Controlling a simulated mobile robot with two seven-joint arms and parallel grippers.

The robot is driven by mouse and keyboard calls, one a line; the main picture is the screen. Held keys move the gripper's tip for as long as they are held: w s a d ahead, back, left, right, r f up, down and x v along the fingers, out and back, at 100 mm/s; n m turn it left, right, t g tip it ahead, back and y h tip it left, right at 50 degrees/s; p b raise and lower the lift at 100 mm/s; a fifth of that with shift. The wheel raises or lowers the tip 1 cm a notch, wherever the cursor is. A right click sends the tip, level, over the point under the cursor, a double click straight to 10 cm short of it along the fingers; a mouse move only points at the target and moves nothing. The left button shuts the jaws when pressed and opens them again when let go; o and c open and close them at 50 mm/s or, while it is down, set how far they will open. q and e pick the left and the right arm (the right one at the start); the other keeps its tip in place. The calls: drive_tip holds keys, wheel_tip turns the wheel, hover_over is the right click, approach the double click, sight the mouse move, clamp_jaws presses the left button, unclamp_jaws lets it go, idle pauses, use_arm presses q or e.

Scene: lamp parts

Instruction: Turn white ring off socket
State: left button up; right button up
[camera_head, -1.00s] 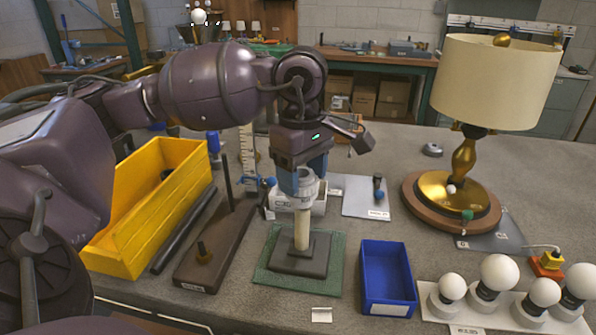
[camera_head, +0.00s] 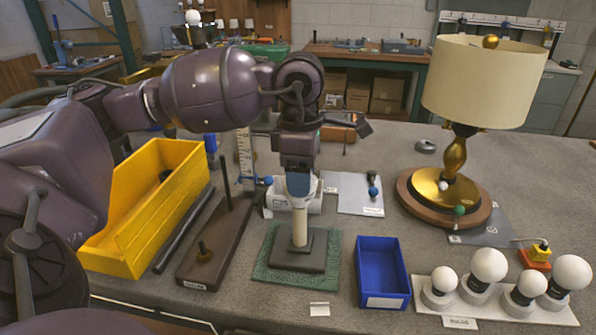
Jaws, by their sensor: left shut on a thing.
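My left gripper (camera_head: 299,186) points straight down over a cream post (camera_head: 300,228) that stands upright on a dark square base (camera_head: 318,257). Its blue fingers are shut on the white ring (camera_head: 300,202) at the top of the post. The fingers cover most of the ring, and the socket is hidden by them, so I cannot tell how far the ring sits on it. My right gripper does not show.
The base rests on a green mat (camera_head: 264,276). A blue bin (camera_head: 382,298) stands to the right, with several white bulbs (camera_head: 488,265) beyond it. A yellow bin (camera_head: 130,225) and a brown board with a rod (camera_head: 215,240) are on the left. A lamp (camera_head: 455,160) stands back right.

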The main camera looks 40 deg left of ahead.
use_arm(q)
drive_tip(key=shift+f, duration=0.35)
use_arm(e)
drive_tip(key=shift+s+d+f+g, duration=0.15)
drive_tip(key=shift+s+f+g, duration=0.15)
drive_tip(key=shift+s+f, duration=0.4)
use_arm(q)
drive_tip(key=n, duration=0.1)
drive_tip(key=n+p, duration=0.1)
drive_tip(key=n, duration=0.1)
drive_tip(key=shift+r, duration=0.25)
drive_tip(key=shift+w+r+n+p, duration=0.1)
drive_tip(key=shift+n+p, duration=0.55)
drive_tip(key=shift+n, duration=1.35)
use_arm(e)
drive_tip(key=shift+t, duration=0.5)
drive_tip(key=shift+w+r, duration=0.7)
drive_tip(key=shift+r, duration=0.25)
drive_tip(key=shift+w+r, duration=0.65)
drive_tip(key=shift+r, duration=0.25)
